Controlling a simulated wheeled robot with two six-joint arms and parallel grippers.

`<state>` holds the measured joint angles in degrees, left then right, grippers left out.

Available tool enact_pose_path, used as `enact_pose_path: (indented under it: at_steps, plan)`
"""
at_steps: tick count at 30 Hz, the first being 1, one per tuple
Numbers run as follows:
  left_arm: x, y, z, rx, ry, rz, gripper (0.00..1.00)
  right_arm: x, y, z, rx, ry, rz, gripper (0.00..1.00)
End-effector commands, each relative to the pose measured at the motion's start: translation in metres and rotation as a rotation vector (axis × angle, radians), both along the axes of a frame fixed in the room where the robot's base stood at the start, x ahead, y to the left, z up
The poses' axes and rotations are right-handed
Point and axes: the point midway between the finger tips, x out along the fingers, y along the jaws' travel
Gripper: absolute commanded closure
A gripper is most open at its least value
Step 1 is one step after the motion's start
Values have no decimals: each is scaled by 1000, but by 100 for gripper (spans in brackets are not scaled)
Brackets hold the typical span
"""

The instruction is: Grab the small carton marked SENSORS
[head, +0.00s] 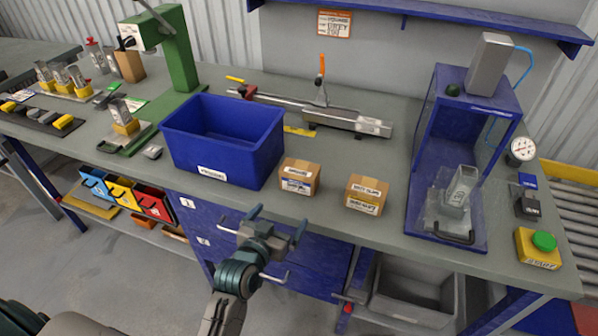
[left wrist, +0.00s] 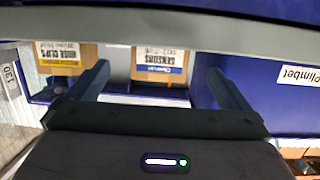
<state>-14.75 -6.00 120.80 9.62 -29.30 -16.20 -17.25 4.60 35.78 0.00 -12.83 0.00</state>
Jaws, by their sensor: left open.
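The carton marked SENSORS (left wrist: 160,66) shows in the left wrist view, framed between my left gripper's fingers and beyond their tips. In the head view it is the small brown carton (head: 299,177) with a white and blue label, just right of the blue bin. My left gripper (head: 278,224) is open and empty, in front of the bench's front edge and apart from the carton. Its two fingers also show in the left wrist view (left wrist: 158,76). My right gripper is not in view.
A similar carton with a yellow label, HOSE CLIPS (head: 366,195), stands to the right. The blue bin (head: 218,140) stands close on the left. A metal rail fixture (head: 330,112) lies behind. A blue open-fronted stand (head: 425,170) is farther right. The grey bench edge (head: 330,220) lies before the cartons.

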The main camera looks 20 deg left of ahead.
Motion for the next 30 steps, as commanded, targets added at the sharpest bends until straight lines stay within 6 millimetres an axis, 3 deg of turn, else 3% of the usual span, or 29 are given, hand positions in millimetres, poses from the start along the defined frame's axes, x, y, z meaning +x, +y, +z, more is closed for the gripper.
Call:
enact_pose_path:
  at_steps: [3,10,16,23,30]
  plan:
    - [17,-3,23,-15,-113,22,0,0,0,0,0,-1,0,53]
    - [40,-5,45,-26,-218,49,0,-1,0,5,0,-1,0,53]
    - [72,-6,45,-25,-218,49,0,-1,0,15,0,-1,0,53]
    - [90,-6,43,-25,-216,49,0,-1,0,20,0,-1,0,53]
    - [119,-6,36,-25,-214,49,0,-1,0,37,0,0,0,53]
